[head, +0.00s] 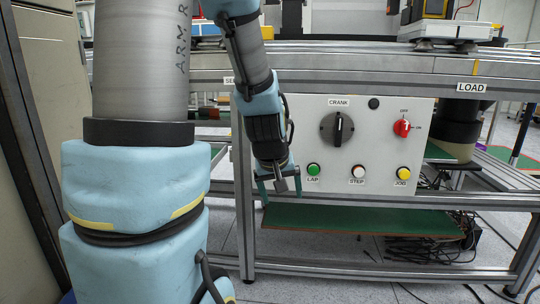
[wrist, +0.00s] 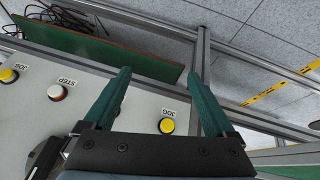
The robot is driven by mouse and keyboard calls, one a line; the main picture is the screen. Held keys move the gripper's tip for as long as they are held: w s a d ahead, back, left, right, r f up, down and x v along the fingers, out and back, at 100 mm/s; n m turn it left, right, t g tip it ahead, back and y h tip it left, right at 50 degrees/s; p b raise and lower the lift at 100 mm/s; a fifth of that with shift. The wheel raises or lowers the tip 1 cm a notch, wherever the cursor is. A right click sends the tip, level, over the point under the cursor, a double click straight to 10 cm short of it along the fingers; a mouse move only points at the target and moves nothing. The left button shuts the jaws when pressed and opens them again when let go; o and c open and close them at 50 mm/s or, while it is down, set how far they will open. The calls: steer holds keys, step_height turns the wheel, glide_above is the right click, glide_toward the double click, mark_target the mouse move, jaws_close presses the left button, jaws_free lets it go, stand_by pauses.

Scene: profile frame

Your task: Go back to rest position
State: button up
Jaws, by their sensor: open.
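My gripper (head: 279,193) hangs at the lower left of the white control panel (head: 370,185) in the head view, fingers downward. In the wrist view its two green fingers (wrist: 163,85) are apart with nothing held between them. The panel carries a black crank knob (head: 338,129), a red switch (head: 403,127), a green LAP button (head: 313,170), a white STEP button (head: 358,172) and a yellow JOG button (head: 403,173). In the wrist view a yellow button (wrist: 167,126) shows between the fingers, with the white STEP button (wrist: 57,92) to the left.
A metal frame (head: 243,215) runs beside and under the panel. A green shelf (head: 350,219) with black cables (head: 425,248) lies below. A dark cylinder (head: 455,130) stands right of the panel. Equipment sits on the bench above. Tiled floor (head: 310,290) shows in front.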

steer(key=s+a+f+m+g+y+p, duration=0.15)
steer(key=s+a+g, duration=0.25)
steer(key=s+a, duration=0.6)
step_height(320, 180, up, 38)
steer(key=w+p, duration=0.1)
steer(key=p, duration=3.6)
steer(key=shift+d+t, duration=0.2)
steer(key=shift+t, duration=0.1)
